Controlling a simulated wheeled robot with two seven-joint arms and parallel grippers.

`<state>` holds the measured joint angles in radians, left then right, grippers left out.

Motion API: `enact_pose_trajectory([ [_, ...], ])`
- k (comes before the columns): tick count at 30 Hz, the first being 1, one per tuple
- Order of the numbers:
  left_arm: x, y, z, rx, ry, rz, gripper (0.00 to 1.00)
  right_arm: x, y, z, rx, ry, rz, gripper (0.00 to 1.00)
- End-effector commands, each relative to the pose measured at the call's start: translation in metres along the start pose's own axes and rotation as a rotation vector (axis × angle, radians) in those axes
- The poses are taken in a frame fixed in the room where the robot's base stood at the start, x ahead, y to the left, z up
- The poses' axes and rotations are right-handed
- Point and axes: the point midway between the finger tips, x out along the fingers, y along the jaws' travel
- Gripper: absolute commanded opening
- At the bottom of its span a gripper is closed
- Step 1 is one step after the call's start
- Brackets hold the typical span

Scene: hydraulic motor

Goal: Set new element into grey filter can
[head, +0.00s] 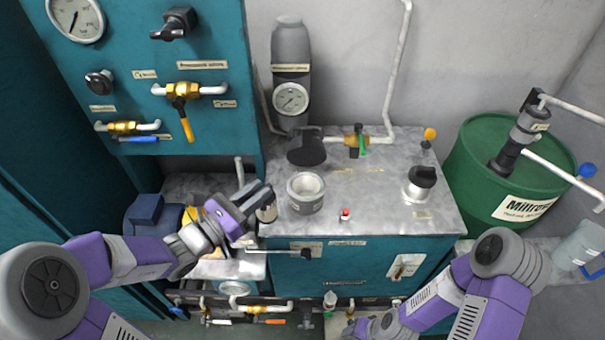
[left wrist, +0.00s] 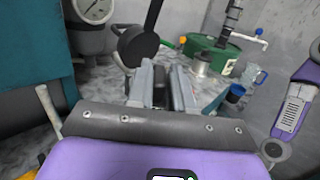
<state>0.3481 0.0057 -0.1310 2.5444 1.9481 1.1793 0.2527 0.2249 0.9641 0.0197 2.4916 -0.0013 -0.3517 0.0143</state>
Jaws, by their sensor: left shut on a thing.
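The grey filter can (head: 304,203) stands open on the metal top of the cabinet, with a pale inside. My left gripper (head: 264,199) is just left of the can, shut on a small grey-beige cylinder (head: 268,214), which looks like the filter element. The cylinder hangs below the fingers, apart from the can. In the left wrist view the fingers (left wrist: 161,90) show, but what they hold is mostly hidden. My right gripper (head: 372,328) is low at the bottom edge, in front of the cabinet, and its fingers are not clear.
A black round lid (head: 307,151) is behind the can; it also shows in the left wrist view (left wrist: 138,46). A black-capped metal filler (head: 420,184) and a small red-topped part (head: 345,214) stand on the cabinet top (head: 380,205). A green drum (head: 470,165) is at right.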

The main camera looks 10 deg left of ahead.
Motion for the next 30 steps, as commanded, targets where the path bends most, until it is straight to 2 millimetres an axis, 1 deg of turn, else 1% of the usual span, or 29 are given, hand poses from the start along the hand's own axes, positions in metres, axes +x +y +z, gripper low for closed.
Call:
enact_pose_trajectory([
  [1, 0.007, -0.001, 0.006, -0.007, 0.003, -0.004, 0.0, -0.015, -0.006, 0.001, 0.0, 0.0, 0.0, 0.51],
  [5, 0.021, -0.001, 0.004, -0.005, 0.005, -0.002, 0.0, -0.034, -0.013, 0.001, 0.0, 0.001, 0.0, 0.51],
  [9, 0.057, -0.003, -0.005, 0.003, -0.002, -0.006, 0.0, -0.023, -0.009, 0.001, 0.0, 0.001, 0.0, 0.51],
  [15, 0.108, -0.002, -0.009, 0.004, -0.001, -0.003, 0.0, -0.018, -0.007, 0.001, 0.0, 0.001, 0.0, 0.51],
  [18, 0.13, -0.001, -0.01, 0.004, 0.0, -0.002, 0.0, -0.016, -0.006, 0.0, 0.0, 0.001, 0.0, 0.51],
  [20, 0.141, -0.001, -0.01, 0.003, -0.001, -0.002, 0.0, -0.015, -0.006, 0.0, 0.0, 0.001, 0.0, 0.51],
  [24, 0.14, 0.0, -0.03, 0.002, 0.004, 0.002, 0.0, -0.009, -0.003, 0.0, 0.0, 0.001, 0.0, 0.51],
  [28, 0.139, 0.0, -0.035, 0.003, 0.001, 0.002, 0.0, -0.008, -0.003, 0.0, 0.0, 0.001, 0.0, 0.51],
  [30, 0.139, 0.0, -0.041, 0.002, 0.002, 0.002, 0.0, -0.006, -0.002, 0.0, 0.0, 0.001, 0.0, 0.51],
])
